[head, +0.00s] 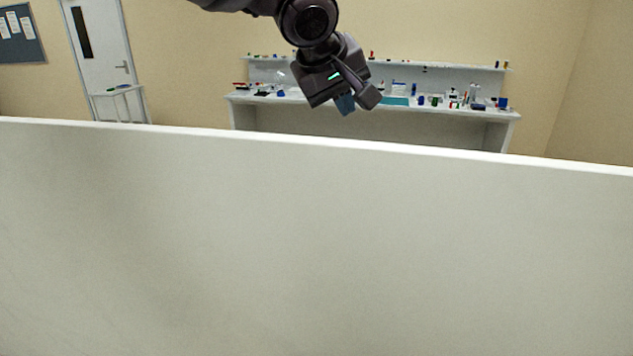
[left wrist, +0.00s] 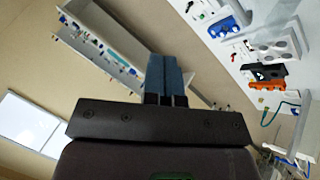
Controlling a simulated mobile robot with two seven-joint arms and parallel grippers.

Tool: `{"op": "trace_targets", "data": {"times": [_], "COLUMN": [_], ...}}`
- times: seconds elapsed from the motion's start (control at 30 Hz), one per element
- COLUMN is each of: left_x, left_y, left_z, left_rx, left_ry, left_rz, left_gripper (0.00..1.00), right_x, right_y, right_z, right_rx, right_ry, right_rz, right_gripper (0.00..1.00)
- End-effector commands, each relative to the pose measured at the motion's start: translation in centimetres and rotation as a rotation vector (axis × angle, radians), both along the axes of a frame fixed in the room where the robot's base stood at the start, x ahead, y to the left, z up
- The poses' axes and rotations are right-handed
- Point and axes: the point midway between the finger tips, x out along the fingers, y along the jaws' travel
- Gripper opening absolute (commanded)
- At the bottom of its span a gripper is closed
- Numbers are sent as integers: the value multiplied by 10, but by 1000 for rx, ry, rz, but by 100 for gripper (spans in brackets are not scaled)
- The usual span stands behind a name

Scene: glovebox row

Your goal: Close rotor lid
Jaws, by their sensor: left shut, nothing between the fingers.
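My left gripper (head: 346,104) hangs at the top middle of the head view, above the far side of a white panel. Its blue fingers (left wrist: 164,76) are together in the left wrist view, with nothing between them. I cannot make out a rotor or its lid in either view. My right gripper is not in view.
The white panel (head: 300,240) fills the lower head view. A far bench (head: 350,120) holds many small items. A door (head: 97,50) and small table (head: 118,93) stand at left. In the left wrist view, a white surface (left wrist: 235,72) carries a black-and-orange object (left wrist: 264,77).

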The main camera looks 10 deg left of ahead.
Motion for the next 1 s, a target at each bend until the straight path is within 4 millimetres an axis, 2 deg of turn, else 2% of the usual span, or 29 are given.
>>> {"op": "trace_targets", "data": {"times": [0.1, 0.2, 0.4, 0.5, 0.77, 1.0], "left_x": [-20, -36, -58, -62, -63, -57], "left_y": [12, 19, 31, 36, 37, 37], "left_z": [-18, -28, -37, -39, -42, -69], "left_rx": [-69, -115, -171, -183, -221, -219], "left_ry": [175, 301, 462, 481, 488, 487], "left_rz": [249, 456, 818, 932, 1035, 1034], "left_gripper": [0, 0, 0, 0, 0, 0], "right_x": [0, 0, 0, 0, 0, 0], "right_y": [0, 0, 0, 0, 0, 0], "right_z": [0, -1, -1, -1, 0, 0], "right_rx": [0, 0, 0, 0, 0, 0], "right_ry": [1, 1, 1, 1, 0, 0], "right_rz": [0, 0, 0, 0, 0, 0], "right_gripper": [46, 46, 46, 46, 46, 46]}}
